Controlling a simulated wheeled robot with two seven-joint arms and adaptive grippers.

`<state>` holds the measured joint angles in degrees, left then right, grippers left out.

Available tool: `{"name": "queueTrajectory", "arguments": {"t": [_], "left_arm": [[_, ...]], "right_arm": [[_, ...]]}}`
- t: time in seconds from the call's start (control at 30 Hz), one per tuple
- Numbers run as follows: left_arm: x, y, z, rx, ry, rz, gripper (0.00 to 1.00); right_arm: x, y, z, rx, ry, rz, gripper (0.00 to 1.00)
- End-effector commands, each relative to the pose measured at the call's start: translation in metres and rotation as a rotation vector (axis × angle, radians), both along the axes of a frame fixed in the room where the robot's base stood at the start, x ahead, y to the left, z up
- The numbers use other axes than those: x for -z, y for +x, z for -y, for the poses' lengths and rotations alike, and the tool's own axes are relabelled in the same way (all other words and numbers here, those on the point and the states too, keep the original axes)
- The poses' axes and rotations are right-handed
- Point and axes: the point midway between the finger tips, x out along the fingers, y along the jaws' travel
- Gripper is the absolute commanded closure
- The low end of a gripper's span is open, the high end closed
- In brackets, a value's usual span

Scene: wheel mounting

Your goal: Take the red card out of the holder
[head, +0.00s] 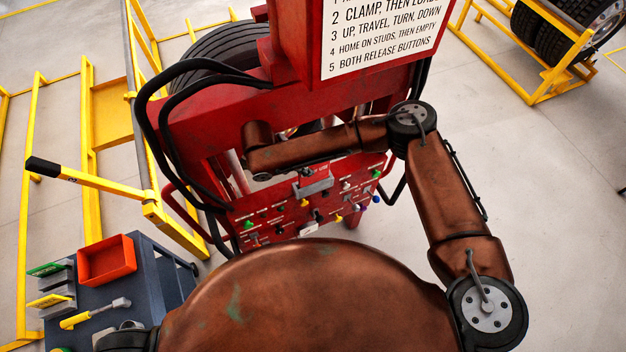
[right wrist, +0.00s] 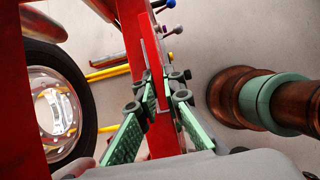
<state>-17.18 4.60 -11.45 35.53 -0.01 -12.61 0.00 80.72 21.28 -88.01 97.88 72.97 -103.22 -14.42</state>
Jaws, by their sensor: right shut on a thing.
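My right gripper (right wrist: 163,90) shows in the right wrist view with green fingers and black joints. Its fingers are closed on a thin red upright piece (right wrist: 165,132) between them. I cannot tell whether this piece is the red card or part of the red machine. In the head view my right forearm reaches left in front of the machine, and I cannot make out the fingers there. A grey rack (head: 62,272) with a green card (head: 46,269) and a yellow card (head: 48,301) stands on the cart at lower left. No red card stands out clearly in it. My left gripper is out of view.
The red machine (head: 200,110) has a control panel (head: 290,212) with coloured knobs and black hoses at its left. A blue-grey cart (head: 150,290) carries a red tray (head: 106,260) and a yellow-handled tool (head: 90,315). Yellow rails stand at left.

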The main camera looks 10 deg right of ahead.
Motion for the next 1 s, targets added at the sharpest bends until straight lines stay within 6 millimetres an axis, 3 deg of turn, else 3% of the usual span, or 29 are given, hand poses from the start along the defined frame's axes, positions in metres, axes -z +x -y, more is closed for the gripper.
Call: {"name": "queueTrajectory", "arguments": {"t": [1.0], "left_arm": [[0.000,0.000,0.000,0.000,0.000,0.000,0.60]], "right_arm": [[0.000,-0.093,0.031,-0.001,0.001,-0.001,1.00]]}}
